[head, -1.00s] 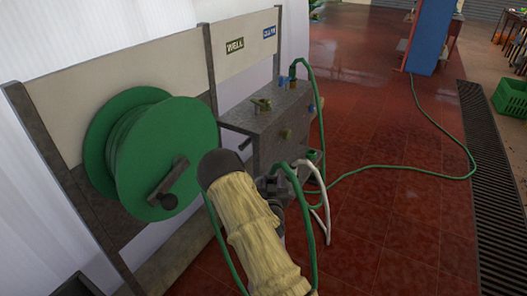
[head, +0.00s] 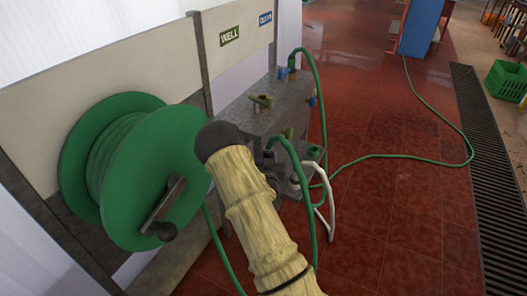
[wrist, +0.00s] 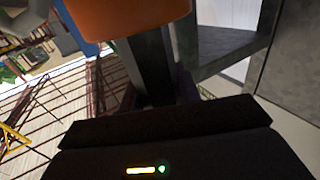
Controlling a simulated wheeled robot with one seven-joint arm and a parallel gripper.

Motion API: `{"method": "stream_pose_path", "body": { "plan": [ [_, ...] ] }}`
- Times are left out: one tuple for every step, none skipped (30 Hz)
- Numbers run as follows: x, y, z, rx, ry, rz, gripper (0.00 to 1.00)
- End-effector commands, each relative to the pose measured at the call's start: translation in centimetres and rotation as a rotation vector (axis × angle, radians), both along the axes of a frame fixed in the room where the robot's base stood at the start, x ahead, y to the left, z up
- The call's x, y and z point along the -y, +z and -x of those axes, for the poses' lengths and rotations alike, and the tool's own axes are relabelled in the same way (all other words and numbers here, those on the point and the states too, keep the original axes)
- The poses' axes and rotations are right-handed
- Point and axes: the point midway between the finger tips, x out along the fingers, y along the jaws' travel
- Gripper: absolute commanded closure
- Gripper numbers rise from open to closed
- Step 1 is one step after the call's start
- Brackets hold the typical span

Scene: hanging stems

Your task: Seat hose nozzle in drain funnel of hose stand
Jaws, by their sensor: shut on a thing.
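The hose stand (head: 85,165) is a framed backboard with a large green reel (head: 155,180) and a grey box (head: 262,112) with taps. A small green cup at the box's right end (head: 315,152) looks like the drain funnel, with a white hose (head: 330,208) below it. My gripper (head: 272,165) is mostly hidden behind my sleeved arm, close to the box's front. A green hose (head: 296,165) arches up to it. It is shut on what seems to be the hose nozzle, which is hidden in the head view. In the wrist view an orange part (wrist: 135,15) crosses the top; I cannot tell what it is.
A second green hose (head: 400,157) runs from the box's back tap across the red tiled floor to a blue post (head: 420,25). A drain grate (head: 490,170) and a green crate (head: 508,80) lie to the right.

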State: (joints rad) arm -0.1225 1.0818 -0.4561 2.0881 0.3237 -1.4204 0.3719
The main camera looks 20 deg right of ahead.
Motion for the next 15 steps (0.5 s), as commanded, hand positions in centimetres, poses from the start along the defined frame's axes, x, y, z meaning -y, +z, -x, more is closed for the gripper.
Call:
{"method": "stream_pose_path", "body": {
  "plan": [
    [-0.08, 0.03, -0.03, 0.001, 0.001, 0.000, 0.90],
    [-0.15, 0.03, -0.05, 0.001, 0.003, 0.000, 0.90],
    [-0.18, 0.03, -0.08, 0.001, 0.004, 0.000, 0.90],
    [-0.31, 0.03, -0.10, 0.001, 0.005, 0.000, 0.90],
    [-0.39, 0.03, -0.12, 0.001, 0.006, 0.000, 0.90],
    [-0.48, 0.03, -0.14, 0.001, 0.008, 0.000, 0.90],
    [-0.53, 0.03, -0.16, 0.001, 0.008, 0.000, 0.90],
    [-0.59, 0.03, -0.18, 0.001, 0.009, 0.000, 0.90],
    [-0.67, 0.01, -0.19, 0.001, 0.011, 0.000, 0.90],
    [-0.71, -0.02, -0.21, 0.001, 0.011, 0.000, 0.90],
    [-0.73, -0.08, -0.21, 0.001, 0.012, 0.000, 0.90],
    [-0.72, -0.17, -0.22, 0.001, 0.011, 0.000, 0.90],
    [-0.68, -0.26, -0.21, 0.001, 0.011, 0.000, 0.90],
    [-0.62, -0.37, -0.19, 0.001, 0.010, 0.000, 0.90],
    [-0.52, -0.55, -0.16, 0.001, 0.008, 0.000, 0.90]
  ]
}}
